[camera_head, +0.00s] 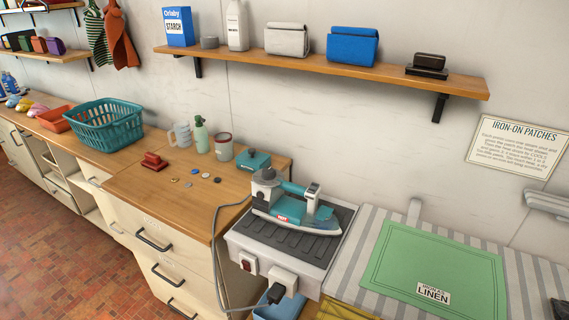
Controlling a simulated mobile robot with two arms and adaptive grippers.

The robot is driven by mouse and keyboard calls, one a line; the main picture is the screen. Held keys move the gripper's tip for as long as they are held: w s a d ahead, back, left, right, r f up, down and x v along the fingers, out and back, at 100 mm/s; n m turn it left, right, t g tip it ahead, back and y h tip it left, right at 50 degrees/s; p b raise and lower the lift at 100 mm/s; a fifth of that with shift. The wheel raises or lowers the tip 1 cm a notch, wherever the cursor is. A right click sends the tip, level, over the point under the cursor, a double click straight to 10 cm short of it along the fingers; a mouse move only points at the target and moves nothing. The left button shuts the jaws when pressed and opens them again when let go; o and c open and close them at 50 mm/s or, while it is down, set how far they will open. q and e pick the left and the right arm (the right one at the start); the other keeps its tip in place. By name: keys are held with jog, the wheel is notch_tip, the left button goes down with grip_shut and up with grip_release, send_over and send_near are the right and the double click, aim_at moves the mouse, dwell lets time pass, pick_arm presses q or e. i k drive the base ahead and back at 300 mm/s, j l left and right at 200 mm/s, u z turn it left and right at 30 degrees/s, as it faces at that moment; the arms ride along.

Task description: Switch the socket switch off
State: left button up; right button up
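The socket switch (248,262) is a small red rocker in a pale plate on the front face of a grey box. Its on or off position is too small to tell. To its right, a black plug (276,292) sits in a white socket (287,279) on the same face. A teal and white iron (290,212) with a red "HOT" label rests on the dark ribbed top of the box (325,275). A grey cord loops from the iron past the left side of the box. Neither gripper is identifiable in view.
A striped ironing surface (351,262) with a green cloth (435,265) lies right of the box. A wooden counter (190,207) with buttons and a red brush (154,161) lies left. A shelf (330,66) hangs above. A dark object (560,308) at the lower right is unclear.

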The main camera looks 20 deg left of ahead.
aim_at(247, 266)
jog(key=u, duration=1.1)
